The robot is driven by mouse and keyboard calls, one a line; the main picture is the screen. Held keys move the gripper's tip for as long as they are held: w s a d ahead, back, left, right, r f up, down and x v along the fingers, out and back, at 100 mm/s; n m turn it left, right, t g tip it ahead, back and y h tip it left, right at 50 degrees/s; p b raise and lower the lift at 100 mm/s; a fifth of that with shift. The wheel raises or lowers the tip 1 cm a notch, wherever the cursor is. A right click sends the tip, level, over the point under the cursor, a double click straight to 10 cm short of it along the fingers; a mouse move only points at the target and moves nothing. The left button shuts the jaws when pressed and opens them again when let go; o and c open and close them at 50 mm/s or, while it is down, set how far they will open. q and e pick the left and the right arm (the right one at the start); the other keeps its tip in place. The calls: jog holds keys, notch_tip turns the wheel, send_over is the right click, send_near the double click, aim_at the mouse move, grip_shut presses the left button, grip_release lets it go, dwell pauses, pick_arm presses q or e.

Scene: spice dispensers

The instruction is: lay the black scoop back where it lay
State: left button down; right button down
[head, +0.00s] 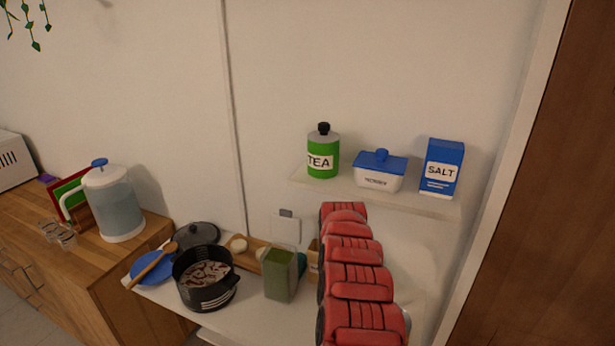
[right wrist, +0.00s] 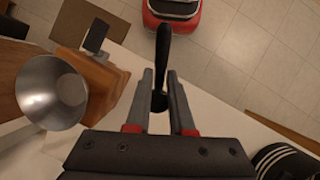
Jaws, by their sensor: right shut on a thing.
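In the right wrist view, my right gripper (right wrist: 160,78) is shut on the black scoop (right wrist: 164,42). The scoop's narrow dark shaft passes between the fingers, and its wider end points toward the top of the picture. Neither the scoop nor the right gripper's fingers can be made out in the head view; my red arm covers that area. My left gripper is in neither view.
A shiny metal bowl-like piece (right wrist: 45,90) and a wooden block (right wrist: 95,80) are left of the gripper. The counter holds a black pot (head: 206,280), a green container (head: 281,275) and a blue plate (head: 150,266). A shelf (head: 330,187) holds the tea tin (head: 323,157), a lidded white box (head: 380,172) and the salt box (head: 441,168).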

notch_tip(320, 180, down, 6)
jog(key=b, duration=0.6)
jog(key=n+t+p, duration=0.4)
jog(key=t+p, duration=0.1)
jog(key=p, duration=0.3)
send_near(311, 339)
jog(key=shift+d+f+b, duration=0.1)
jog(key=shift+f+b, duration=1.7)
jog(key=shift+f, duration=0.95)
jog(key=shift+f+b, duration=0.3)
jog(key=shift+f, duration=0.1)
jog(key=c, duration=0.7)
grip_release()
